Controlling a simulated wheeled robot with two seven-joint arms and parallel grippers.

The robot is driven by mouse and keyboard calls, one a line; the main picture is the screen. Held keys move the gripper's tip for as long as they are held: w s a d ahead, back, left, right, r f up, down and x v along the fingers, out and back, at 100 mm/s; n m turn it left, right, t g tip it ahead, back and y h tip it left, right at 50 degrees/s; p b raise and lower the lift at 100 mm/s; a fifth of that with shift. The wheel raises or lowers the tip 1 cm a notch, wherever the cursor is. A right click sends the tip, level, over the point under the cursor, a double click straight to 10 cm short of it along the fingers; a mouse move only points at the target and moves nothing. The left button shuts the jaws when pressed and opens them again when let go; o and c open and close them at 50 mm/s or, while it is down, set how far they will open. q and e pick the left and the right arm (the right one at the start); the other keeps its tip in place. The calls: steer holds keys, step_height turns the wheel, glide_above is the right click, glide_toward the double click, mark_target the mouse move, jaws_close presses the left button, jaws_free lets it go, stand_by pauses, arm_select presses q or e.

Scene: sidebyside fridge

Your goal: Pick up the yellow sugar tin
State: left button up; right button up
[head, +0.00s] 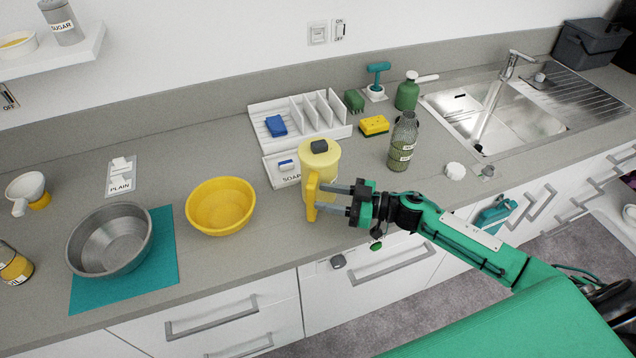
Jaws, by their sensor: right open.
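A yellow tin (14,266) with a dark rim and a white label stands at the far left, cut by the picture edge; its label is not readable here. A grey tin (61,22) labelled SUGAR stands on the white wall shelf at top left. A pale yellow jug (320,162) with a dark lid knob and a yellow handle stands on the counter in the middle. My right gripper (320,198) is open, its fingers pointing left at the jug's handle; whether they touch it I cannot tell. My left gripper is not in view.
A steel bowl (110,240) on a teal mat (160,270) and a yellow bowl (220,206) stand left of the jug. A glass bottle (402,145) stands right of it, before the sink (490,115). A white rack (265,108) stands behind.

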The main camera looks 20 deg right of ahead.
steer(key=p+x, duration=0.2)
steer(key=x, duration=0.4)
steer(key=shift+a+p, duration=0.15)
steer(key=shift+p, duration=0.2)
steer(key=shift+s+f, duration=0.1)
steer(key=shift+s, duration=0.1)
jaws_close()
